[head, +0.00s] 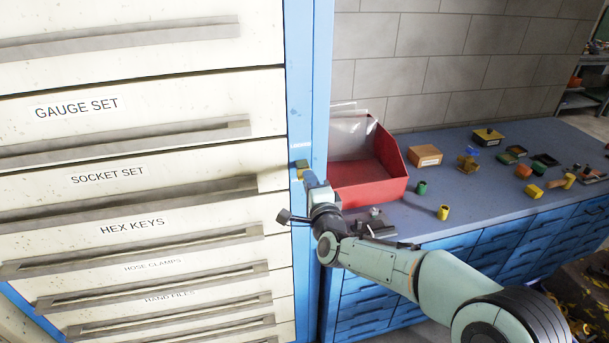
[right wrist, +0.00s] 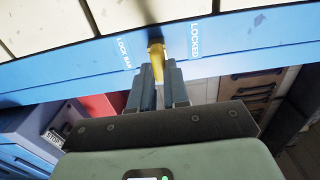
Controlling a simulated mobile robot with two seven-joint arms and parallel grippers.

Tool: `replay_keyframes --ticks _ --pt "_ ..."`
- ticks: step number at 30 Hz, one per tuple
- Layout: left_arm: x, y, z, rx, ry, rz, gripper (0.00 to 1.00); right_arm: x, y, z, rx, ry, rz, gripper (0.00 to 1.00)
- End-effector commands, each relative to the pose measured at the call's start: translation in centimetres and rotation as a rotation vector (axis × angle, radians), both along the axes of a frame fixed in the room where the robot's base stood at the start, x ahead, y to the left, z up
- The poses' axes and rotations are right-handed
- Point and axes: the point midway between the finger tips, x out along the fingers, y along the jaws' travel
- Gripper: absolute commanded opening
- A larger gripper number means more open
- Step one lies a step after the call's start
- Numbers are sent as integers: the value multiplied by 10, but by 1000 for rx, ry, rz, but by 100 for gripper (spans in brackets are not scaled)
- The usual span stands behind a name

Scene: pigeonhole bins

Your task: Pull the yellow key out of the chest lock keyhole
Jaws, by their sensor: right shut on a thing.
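The yellow key (right wrist: 157,72) shows in the right wrist view, between the two fingers of my right gripper (right wrist: 160,78), which is shut on it. The key's far end meets the brass-coloured lock (right wrist: 155,44) on the blue lock bar (right wrist: 90,62), between the words "LOCK BAR" and "LOCKED". How deep the key sits in the keyhole cannot be told. In the head view my right gripper (head: 309,180) is at the blue lock bar (head: 306,90), just below the lock (head: 301,164). The key is hidden there. My left gripper is not in view.
White labelled drawers (head: 140,105) with long handles fill the left. A red bin (head: 372,180) stands close right of the lock bar on a blue bench (head: 470,200). Several small blocks and boxes, including a cardboard box (head: 425,156), are scattered on the bench.

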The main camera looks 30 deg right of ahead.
Motion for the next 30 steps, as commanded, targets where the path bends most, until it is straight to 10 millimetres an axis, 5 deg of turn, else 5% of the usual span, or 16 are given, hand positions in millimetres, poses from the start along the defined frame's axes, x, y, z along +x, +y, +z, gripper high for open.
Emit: replay_keyframes --ticks 30 --pt "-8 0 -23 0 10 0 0 -38 9 0 0 -1 1 0"
